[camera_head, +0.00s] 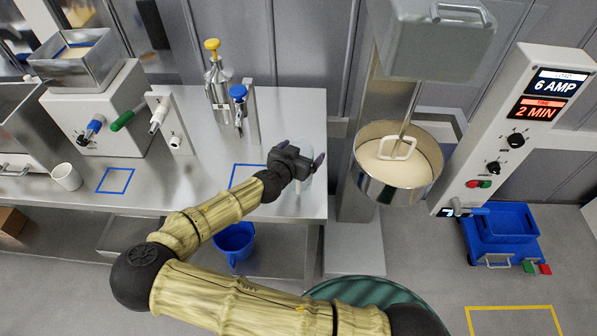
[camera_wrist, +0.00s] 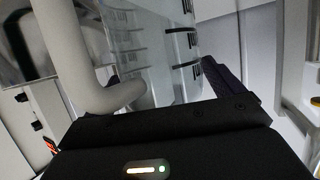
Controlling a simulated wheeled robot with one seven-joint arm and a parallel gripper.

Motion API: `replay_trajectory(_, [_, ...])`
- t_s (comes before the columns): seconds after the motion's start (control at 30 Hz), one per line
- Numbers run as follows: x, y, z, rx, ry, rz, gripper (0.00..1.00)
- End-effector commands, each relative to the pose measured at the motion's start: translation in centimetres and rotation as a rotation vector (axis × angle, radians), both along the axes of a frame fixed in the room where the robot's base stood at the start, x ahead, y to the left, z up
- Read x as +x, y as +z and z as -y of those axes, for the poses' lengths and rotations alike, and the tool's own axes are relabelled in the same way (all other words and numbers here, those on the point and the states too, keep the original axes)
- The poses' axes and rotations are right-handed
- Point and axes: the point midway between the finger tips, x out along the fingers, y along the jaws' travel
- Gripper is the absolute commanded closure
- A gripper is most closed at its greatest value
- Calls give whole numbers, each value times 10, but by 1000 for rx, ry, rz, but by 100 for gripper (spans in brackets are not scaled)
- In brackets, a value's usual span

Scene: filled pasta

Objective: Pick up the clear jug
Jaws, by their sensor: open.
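The clear jug (camera_wrist: 150,40) fills the upper middle of the wrist view, with dark measuring marks on its see-through wall. A thick pale grey curved bar (camera_wrist: 80,65), which looks like its handle, runs down to the left and bends towards it. My gripper (camera_wrist: 175,85) is open, with one dark finger to the right of the jug and the other partly hidden behind the pale bar. I cannot tell whether the fingers touch it. In the head view my gripper (camera_head: 308,166) is at the right end of the steel table, largely hiding the jug.
The steel table (camera_head: 200,185) carries a white cup (camera_head: 66,177) and a machine with levers (camera_head: 105,110) at left. A mixer bowl (camera_head: 398,185) stands close to the right of my gripper. A blue bucket (camera_head: 234,243) is below, and a blue cart (camera_head: 505,230) is far right.

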Motion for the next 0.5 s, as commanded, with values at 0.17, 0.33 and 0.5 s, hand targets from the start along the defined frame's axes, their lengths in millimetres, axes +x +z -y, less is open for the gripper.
replay_trajectory(0.17, [-1,0,-4,0,6,0,39])
replay_trajectory(0.33, [-1,0,-6,0,11,0,71])
replay_trajectory(0.5, [-1,0,-6,0,11,1,71])
